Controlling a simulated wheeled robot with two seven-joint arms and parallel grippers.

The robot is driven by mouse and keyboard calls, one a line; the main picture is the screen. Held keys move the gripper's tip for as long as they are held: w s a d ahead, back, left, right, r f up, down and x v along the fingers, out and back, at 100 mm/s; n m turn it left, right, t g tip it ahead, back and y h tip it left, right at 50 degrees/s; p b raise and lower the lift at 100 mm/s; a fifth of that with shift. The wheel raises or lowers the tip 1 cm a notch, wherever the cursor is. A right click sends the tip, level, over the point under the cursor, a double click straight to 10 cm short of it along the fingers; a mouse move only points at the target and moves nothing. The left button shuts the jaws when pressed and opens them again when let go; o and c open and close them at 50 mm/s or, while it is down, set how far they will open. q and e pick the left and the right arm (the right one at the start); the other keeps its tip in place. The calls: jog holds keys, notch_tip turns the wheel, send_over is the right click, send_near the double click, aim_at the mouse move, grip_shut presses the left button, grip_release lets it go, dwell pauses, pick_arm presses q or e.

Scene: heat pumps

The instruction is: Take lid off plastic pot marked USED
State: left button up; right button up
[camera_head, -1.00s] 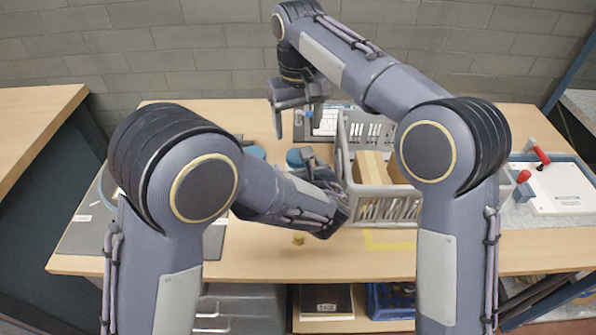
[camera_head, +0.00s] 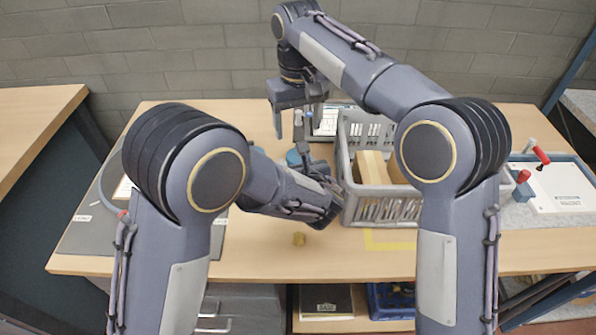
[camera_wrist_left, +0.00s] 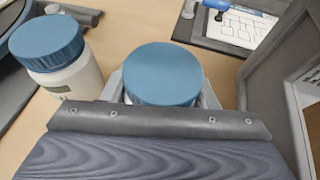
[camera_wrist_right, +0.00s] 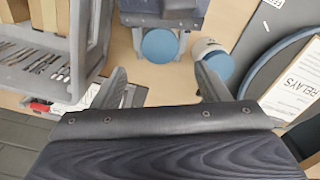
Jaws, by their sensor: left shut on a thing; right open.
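A pot with a blue lid (camera_wrist_left: 163,75) stands between the fingers of my left gripper (camera_head: 308,156), which is shut on it at or just below the lid. In the right wrist view its lid (camera_wrist_right: 160,45) is also between those fingers. A second white pot (camera_wrist_left: 75,80) with a blue lid and a green label stands beside it, apart from the gripper. The word USED is not readable on either pot. My right gripper (camera_wrist_right: 160,85) is open and empty above the table, facing the held pot. It is also in the head view (camera_head: 291,125).
A grey crate (camera_head: 352,208) with cardboard and other items stands right of the pots. A dark mat (camera_head: 85,238) with a round item lies left. A small yellow piece (camera_head: 299,239) lies near the front edge. A red-handled board (camera_head: 560,188) is at far right.

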pick_arm(q)
jog(key=c, duration=0.5)
grip_shut()
pick_arm(e)
jog(key=shift+f+m, duration=0.2)
jog(key=shift+m, duration=0.8)
jog(key=shift+r+m, duration=0.2)
jog(key=shift+m, duration=0.9)
notch_tip(320, 180, down, 8)
jog(key=shift+r, duration=0.1)
